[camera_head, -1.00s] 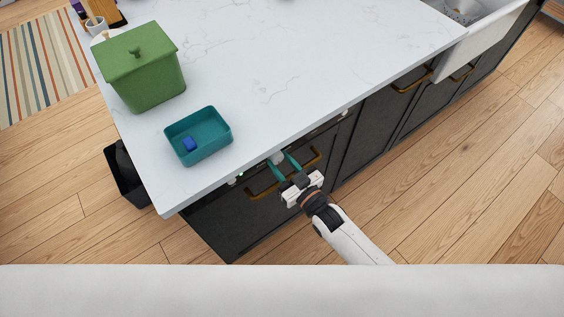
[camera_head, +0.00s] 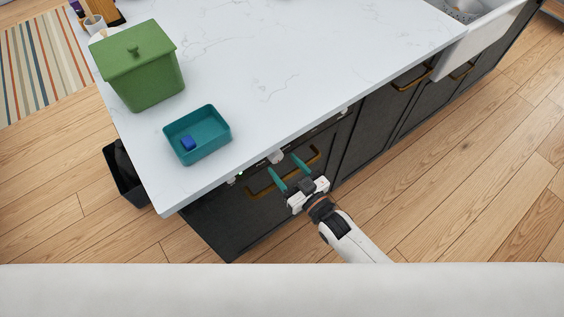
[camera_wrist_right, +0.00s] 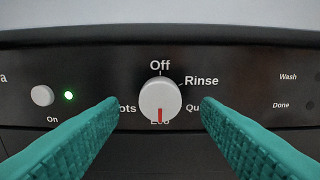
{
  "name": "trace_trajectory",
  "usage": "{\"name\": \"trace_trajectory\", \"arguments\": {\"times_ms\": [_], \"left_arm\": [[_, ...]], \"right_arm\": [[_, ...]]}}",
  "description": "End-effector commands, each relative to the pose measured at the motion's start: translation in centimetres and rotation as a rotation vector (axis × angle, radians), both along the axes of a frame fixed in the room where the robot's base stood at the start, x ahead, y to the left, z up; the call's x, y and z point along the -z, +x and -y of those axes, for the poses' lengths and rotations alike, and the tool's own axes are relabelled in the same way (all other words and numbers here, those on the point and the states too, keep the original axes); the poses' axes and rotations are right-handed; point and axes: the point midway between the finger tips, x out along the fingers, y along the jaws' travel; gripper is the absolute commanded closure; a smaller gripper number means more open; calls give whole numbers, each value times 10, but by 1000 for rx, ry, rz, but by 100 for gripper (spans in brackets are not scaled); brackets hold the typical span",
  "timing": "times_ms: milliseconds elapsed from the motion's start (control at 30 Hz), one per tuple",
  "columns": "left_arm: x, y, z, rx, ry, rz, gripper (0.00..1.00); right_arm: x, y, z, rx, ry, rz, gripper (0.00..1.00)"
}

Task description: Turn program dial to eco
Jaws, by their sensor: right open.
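The program dial (camera_wrist_right: 160,100) is a round light-grey knob on the dishwasher's black control panel in the right wrist view. Its red pointer faces straight down at the "Eco" label, which the knob partly covers. "Off" is above, "Rinse" and "Qu..." to the right, "...ots" to the left. In the head view the dial (camera_head: 276,157) shows small under the counter edge. My right gripper (camera_head: 284,169) is open, its teal fingers (camera_wrist_right: 160,122) spread to either side of the dial and apart from it. My left gripper is not in view.
A power button (camera_wrist_right: 42,96) with a lit green light (camera_wrist_right: 68,95) sits left of the dial. The dishwasher's brass handle (camera_head: 262,191) is below the panel.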

Motion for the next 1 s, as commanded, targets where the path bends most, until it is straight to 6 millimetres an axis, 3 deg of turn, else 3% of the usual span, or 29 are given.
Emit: {"name": "trace_trajectory", "arguments": {"times_ms": [200, 433, 1000], "left_arm": [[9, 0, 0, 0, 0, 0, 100], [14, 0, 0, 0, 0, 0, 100], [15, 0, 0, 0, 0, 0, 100]], "right_arm": [[3, -41, 29, -1, -2, -3, 42], [2, -70, 51, 0, -2, -4, 42], [0, -78, 57, 1, -1, -1, 42]]}}
